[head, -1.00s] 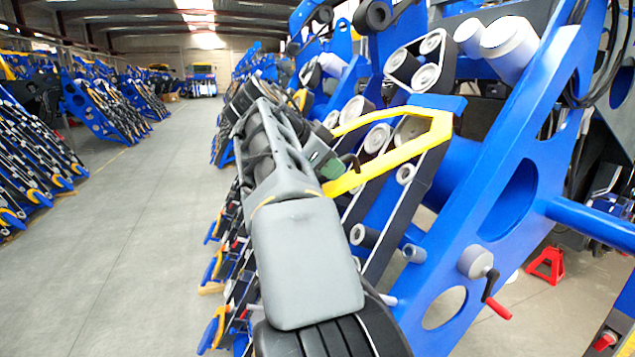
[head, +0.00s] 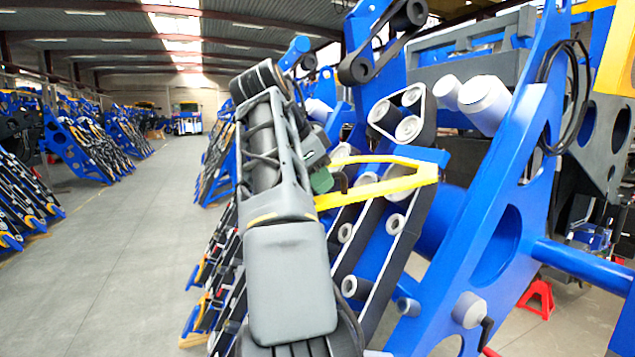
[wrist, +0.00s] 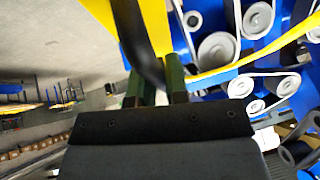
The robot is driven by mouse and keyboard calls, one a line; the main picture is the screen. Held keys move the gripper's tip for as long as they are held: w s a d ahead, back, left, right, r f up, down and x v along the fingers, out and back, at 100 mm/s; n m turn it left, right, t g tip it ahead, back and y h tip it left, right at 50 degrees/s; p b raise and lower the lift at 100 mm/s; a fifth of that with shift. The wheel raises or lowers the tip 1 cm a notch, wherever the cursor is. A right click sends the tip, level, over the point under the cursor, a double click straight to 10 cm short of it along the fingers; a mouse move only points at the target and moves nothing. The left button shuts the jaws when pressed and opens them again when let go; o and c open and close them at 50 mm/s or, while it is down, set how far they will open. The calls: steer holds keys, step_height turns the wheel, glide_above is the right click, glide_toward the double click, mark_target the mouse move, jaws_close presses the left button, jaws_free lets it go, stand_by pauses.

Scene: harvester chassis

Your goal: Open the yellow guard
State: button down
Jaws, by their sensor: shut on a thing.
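The yellow guard (head: 395,186) is a bent bar frame in the middle of the head view, in front of grey rollers on the blue chassis. It also fills the top of the wrist view (wrist: 155,25). A black handle (wrist: 130,35) runs along it. My gripper (head: 338,182) is at the guard's left end. In the wrist view its two green fingers (wrist: 155,92) stand either side of the handle, shut on it. My arm hides part of the guard's left end and the rollers behind.
The blue side plate (head: 500,200) of the chassis rises right of the guard, with a thick blue tube (head: 580,265) crossing from it. A red stand (head: 537,298) is on the floor beyond. The grey aisle floor (head: 120,240) at left is open, with rows of blue machines past it.

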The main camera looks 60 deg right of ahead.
steer(key=c, duration=1.1)
jaws_free()
